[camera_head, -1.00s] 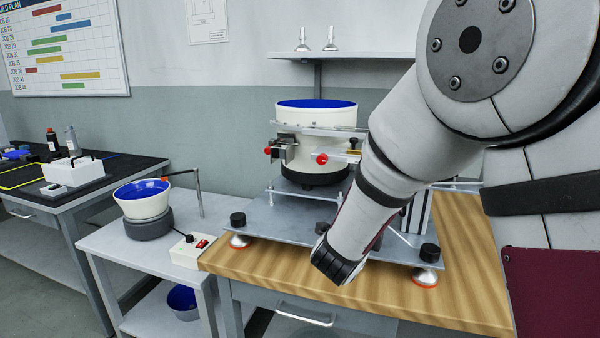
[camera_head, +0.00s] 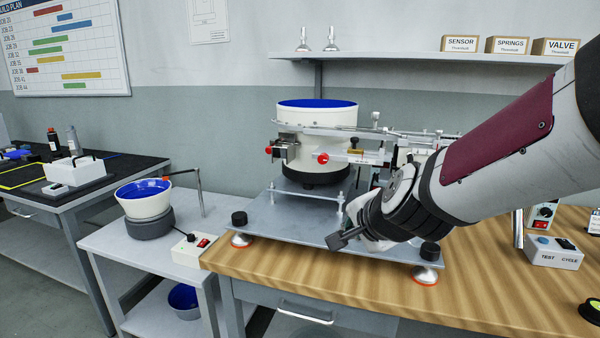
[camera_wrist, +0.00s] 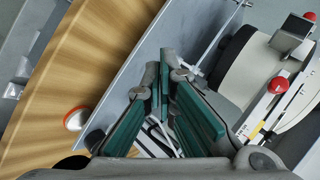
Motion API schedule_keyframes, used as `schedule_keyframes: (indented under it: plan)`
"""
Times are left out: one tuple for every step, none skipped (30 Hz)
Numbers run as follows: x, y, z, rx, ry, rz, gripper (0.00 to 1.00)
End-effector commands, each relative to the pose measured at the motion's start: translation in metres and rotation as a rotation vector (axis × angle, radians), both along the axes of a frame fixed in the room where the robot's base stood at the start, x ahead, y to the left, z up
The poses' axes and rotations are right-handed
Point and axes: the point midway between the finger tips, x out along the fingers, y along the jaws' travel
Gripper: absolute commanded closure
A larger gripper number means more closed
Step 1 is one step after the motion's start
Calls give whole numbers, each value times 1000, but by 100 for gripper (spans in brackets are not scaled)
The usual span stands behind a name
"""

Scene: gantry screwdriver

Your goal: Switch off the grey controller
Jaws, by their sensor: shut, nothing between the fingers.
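A small grey control box (camera_head: 543,214) with a red switch and a dark knob stands at the right on the wooden bench, partly hidden by my arm and cut by other items. A cream control box (camera_head: 190,250) with a red rocker switch and a black knob sits on the low grey table at left. I cannot tell for certain which is the grey controller, or its switch position. My gripper (camera_head: 340,241) is shut and empty, above the front of the machine's metal plate, apart from both boxes. Its green-padded fingers (camera_wrist: 167,88) show in the wrist view.
A large bowl feeder (camera_head: 316,115) with rails and red knobs stands on the metal plate (camera_head: 290,225). A small bowl feeder (camera_head: 143,200) stands left. A TEST CYCLE box (camera_head: 554,252) sits at right on the bench (camera_head: 480,295). A shelf (camera_head: 400,56) holds labelled boxes.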

Motion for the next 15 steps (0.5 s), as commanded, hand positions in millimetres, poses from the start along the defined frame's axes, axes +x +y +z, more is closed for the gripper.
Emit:
schedule_keyframes:
  plan:
    - [-22,0,6,-40,27,78,100]
    - [-35,0,7,-68,50,131,100]
    - [-54,-1,8,-109,79,200,100]
    - [-69,-2,8,-140,102,251,100]
    - [-84,-4,8,-171,126,302,100]
    - [-105,-7,8,-213,159,368,100]
    - [-121,-10,7,-246,184,417,100]
    - [-137,-14,6,-278,210,464,100]
    - [-159,-19,4,-320,245,525,100]
    - [-175,-24,3,-351,272,568,100]
    - [-190,-28,1,-380,300,609,100]
    - [-210,-35,-1,-415,335,659,100]
    - [-223,-40,-2,-440,360,692,100]
    - [-236,-44,-3,-461,385,723,100]
    - [-252,-50,-5,-486,417,760,100]
